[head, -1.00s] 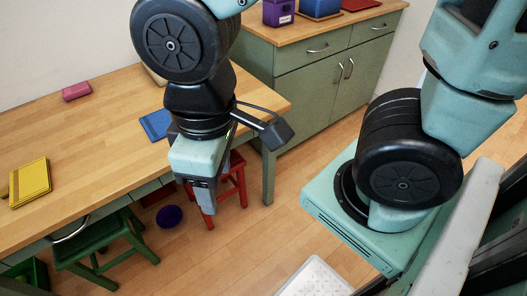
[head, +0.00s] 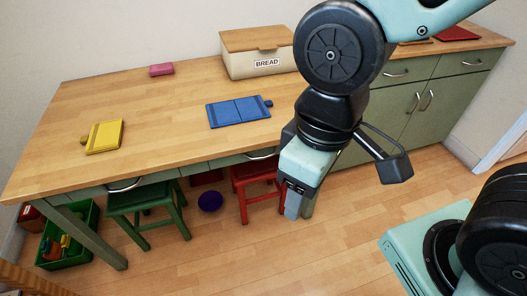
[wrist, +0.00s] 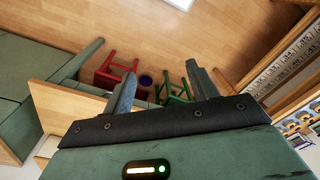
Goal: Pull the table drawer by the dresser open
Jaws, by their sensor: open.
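The wooden table (head: 165,95) has two drawers under its front edge. The one by the dresser has a curved metal handle (head: 262,154) and a green front (head: 228,162) that looks flush with the table. The green dresser (head: 385,125) stands to the right, partly behind my arm. My gripper (head: 293,207) is open and empty, pointing down in front of the table's right end, right of the drawer handle and apart from it. In the wrist view the two fingers of my gripper (wrist: 160,88) are spread wide with nothing between them; the handle cannot be made out there.
A red stool (head: 256,180) stands below that drawer. A green stool (head: 146,205) stands below the left drawer, with a purple ball (head: 210,201) between. A green toy crate (head: 68,240) is at far left. A bread box (head: 258,55) is on the table. The front floor is clear.

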